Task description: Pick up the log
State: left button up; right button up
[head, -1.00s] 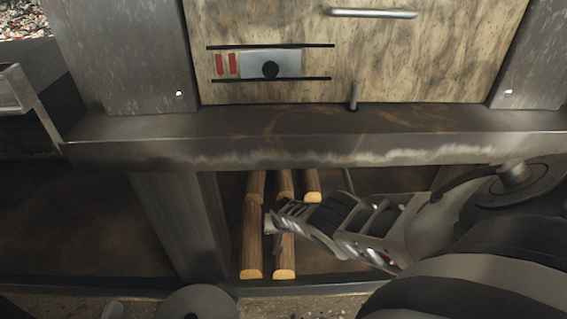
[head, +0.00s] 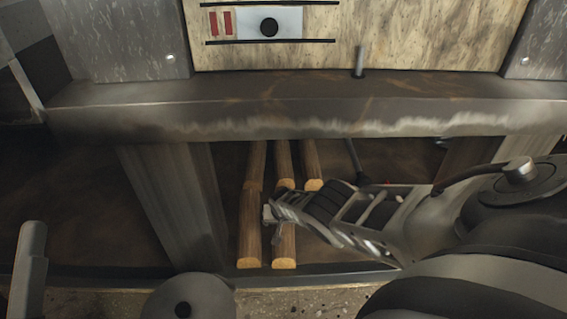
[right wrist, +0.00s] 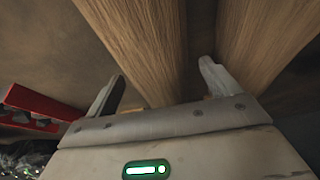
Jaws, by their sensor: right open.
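Several brown split logs lie in rows on the shelf under the grill. In the head view there is a front left log (head: 249,232), a front middle log (head: 284,248), and logs behind them, including a short-looking right one (head: 311,160). My right gripper (head: 270,214) reaches in from the right, low over the front logs. In the right wrist view my open right gripper (right wrist: 162,70) has one log (right wrist: 140,40) between its fingers. A second log (right wrist: 265,45) lies just right of the right finger. Contact cannot be told. My left gripper is not in view.
The thick metal beam (head: 300,115) of the grill runs above the logs. A metal leg (head: 175,205) stands left of them. A low dark rail (head: 330,278) crosses in front. A red object (right wrist: 35,108) shows at left in the right wrist view.

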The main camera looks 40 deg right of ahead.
jog(key=shift+f+b, duration=0.3)
dwell(0.5)
jog(key=c, duration=1.5)
jog(key=shift+w+r, duration=0.1)
jog(key=shift+r, duration=0.05)
jog(key=shift+c, duration=0.8)
jog(key=shift+r, duration=0.1)
